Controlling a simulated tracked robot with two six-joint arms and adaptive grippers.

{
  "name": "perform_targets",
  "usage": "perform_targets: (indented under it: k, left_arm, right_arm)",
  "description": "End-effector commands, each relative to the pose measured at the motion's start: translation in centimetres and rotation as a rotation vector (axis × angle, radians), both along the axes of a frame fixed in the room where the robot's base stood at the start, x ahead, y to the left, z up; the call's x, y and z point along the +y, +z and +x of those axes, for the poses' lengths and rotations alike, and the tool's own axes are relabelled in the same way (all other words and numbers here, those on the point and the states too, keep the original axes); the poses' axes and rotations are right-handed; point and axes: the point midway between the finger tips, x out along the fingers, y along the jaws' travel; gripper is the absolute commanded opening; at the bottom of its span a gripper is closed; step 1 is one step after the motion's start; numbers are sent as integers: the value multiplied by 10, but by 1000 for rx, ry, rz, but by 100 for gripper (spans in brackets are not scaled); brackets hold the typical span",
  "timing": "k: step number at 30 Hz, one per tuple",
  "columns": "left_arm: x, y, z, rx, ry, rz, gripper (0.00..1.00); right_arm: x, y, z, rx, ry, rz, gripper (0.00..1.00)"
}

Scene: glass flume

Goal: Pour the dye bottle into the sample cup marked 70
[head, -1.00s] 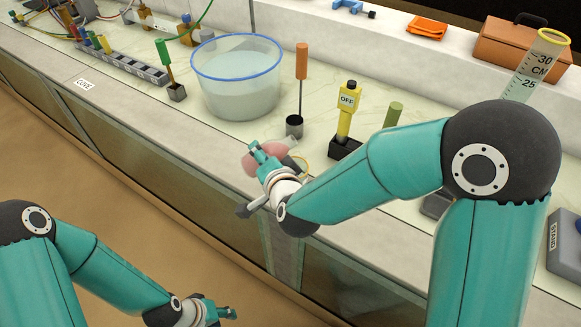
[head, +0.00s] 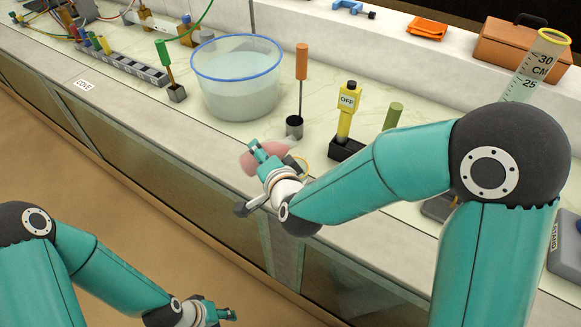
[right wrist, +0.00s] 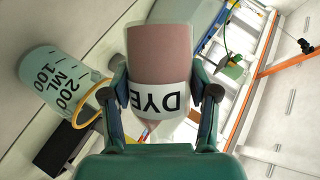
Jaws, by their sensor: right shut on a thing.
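My right gripper (head: 262,152) is shut on the dye bottle, a clear bottle of pink liquid (head: 250,163) held over the bench's front edge. In the right wrist view the dye bottle (right wrist: 160,55) sits between both fingers, with its white "DYE" label upside down. In the head view it looks tilted, and the gripper partly covers it. I cannot make out a cup marked 70. A clear beaker (right wrist: 50,75) marked 200 ML and 100 is beside the bottle in the wrist view. My left gripper (head: 228,313) is low at the front, apart from the bench; its finger gap is unclear.
A graduated column (head: 540,65) is at the right.

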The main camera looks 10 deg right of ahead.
Motion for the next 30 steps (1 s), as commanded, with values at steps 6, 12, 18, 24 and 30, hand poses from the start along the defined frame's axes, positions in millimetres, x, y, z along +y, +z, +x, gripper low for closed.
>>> perform_targets:
  k: [6, 12, 18, 24, 30]
  left_arm:
    - [0, -1, 0, 0, 0, 0, 40]
    - [0, -2, 0, 0, 0, 0, 40]
    - [0, -2, 0, 0, 0, 0, 40]
    - [0, -3, 0, 0, 0, 0, 40]
    - [0, -4, 0, 0, 0, 0, 40]
  right_arm:
    - [0, 1, 0, -2, 0, 13, 23]
    - [1, 2, 0, -4, 0, 25, 23]
    - [1, 3, 0, -4, 0, 38, 23]
    - [1, 4, 0, -5, 0, 49, 23]
    - [1, 5, 0, -6, 0, 62, 23]
